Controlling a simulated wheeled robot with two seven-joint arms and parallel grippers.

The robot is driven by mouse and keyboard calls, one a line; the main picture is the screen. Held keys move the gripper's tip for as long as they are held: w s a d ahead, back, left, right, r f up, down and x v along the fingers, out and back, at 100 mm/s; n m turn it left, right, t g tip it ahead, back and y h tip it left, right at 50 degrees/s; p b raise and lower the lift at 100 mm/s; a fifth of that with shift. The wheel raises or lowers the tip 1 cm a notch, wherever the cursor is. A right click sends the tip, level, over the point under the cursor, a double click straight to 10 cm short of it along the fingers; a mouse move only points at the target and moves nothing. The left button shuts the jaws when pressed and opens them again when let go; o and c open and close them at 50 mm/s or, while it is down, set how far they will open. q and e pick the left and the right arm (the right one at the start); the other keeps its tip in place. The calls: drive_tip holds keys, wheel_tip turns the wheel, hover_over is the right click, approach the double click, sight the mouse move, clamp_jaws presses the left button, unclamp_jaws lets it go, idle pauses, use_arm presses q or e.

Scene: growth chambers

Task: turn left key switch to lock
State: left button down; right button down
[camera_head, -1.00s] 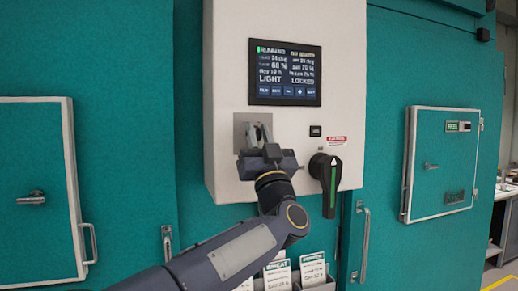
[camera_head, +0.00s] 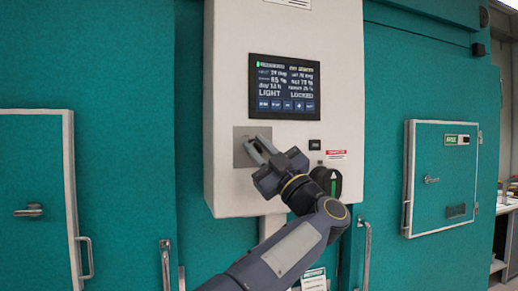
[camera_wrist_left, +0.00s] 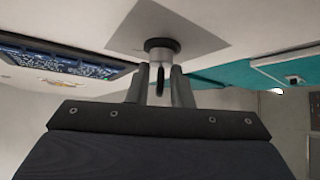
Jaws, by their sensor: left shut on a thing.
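The left key switch sits on a square grey metal plate (camera_head: 239,158) on the white control box, below its screen. In the left wrist view the key switch (camera_wrist_left: 162,52) is a silver barrel with a dark collar on the plate (camera_wrist_left: 205,42). My left gripper (camera_head: 256,148) reaches it from the lower right. In the left wrist view its two fingers (camera_wrist_left: 159,88) are shut on the key switch, one on each side. A dark slot shows between them. The fingers and wrist hide much of the switch in the head view. My right gripper is not in view.
The screen (camera_head: 284,87) shows LIGHT and LOCKED. A black rotary handle (camera_head: 335,184), partly behind my left wrist, is on the box's lower right. Teal chamber doors with handles stand on both sides. Label cards (camera_head: 313,280) hang below the box.

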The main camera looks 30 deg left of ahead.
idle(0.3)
use_arm(q)
drive_tip(key=c, duration=1.6)
unclamp_jaws()
drive_tip(key=shift+f, duration=0.1)
drive_tip(key=b+v, duration=0.2)
drive_tip(key=v, duration=0.5)
drive_tip(key=shift+s+d+f+b, duration=0.1)
drive_tip(key=shift+d+f+b, duration=0.1)
drive_tip(key=shift+d+b, duration=0.15)
